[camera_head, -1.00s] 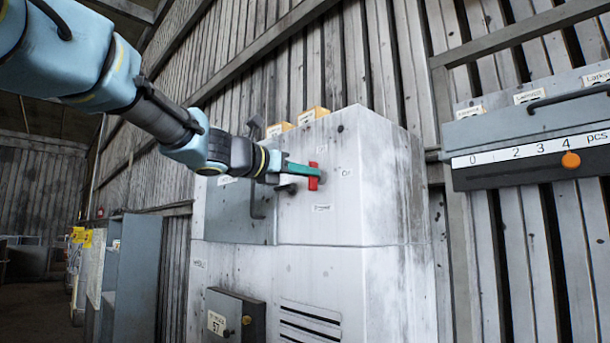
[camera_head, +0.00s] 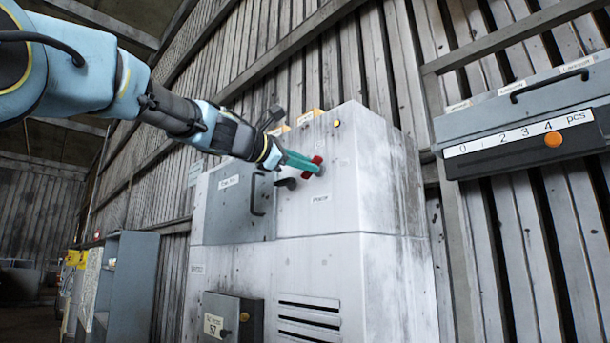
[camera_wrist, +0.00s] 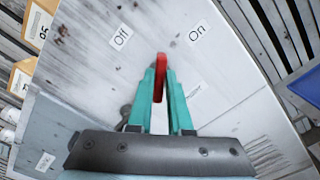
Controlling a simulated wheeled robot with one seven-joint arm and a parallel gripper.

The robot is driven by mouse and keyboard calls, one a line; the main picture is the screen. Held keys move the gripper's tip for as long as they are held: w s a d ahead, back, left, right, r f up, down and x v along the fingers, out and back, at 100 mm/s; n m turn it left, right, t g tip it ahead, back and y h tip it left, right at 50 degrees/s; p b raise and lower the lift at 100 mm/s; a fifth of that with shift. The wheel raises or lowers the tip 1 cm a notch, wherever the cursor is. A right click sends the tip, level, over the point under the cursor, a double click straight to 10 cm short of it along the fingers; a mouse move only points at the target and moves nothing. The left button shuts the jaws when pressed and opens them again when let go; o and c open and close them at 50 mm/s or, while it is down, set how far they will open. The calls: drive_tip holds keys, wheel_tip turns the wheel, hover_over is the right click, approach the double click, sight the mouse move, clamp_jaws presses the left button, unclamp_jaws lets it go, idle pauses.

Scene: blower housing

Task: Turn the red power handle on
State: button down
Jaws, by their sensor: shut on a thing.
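The red power handle (camera_head: 317,160) is on the front of the white cabinet (camera_head: 350,220), near its top. In the wrist view the handle (camera_wrist: 161,66) shows between the teal fingers, with the "Off" label (camera_wrist: 121,37) to its left and the "On" label (camera_wrist: 196,34) to its right. My gripper (camera_head: 317,168) is shut on the handle, its fingers on either side of it. The fingers hide part of the handle. A small lamp (camera_head: 337,123) above the handle glows orange. A "Power" label (camera_head: 320,198) sits below the handle.
A dark knob or lever (camera_head: 286,183) and a grey door with a bar handle (camera_head: 258,195) are close to the left of my gripper. A grey box with a number scale (camera_head: 520,130) hangs on the right wall.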

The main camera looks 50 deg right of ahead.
drive_tip(key=shift+f+m+b, duration=0.15)
drive_tip(key=shift+m+b, duration=1)
drive_tip(key=shift+m, duration=0.7)
drive_tip(key=shift+f+m+b, duration=0.15)
drive_tip(key=shift+m+b, duration=0.95)
drive_tip(key=shift+m, duration=0.75)
drive_tip(key=shift+s, duration=0.1)
drive_tip(key=c, duration=0.8)
unclamp_jaws()
drive_tip(key=shift+c, duration=0.2)
drive_tip(key=shift+r, duration=0.1)
drive_tip(key=a+b, duration=0.4)
drive_tip(key=a, duration=0.7)
drive_tip(key=shift+w+b, duration=0.3)
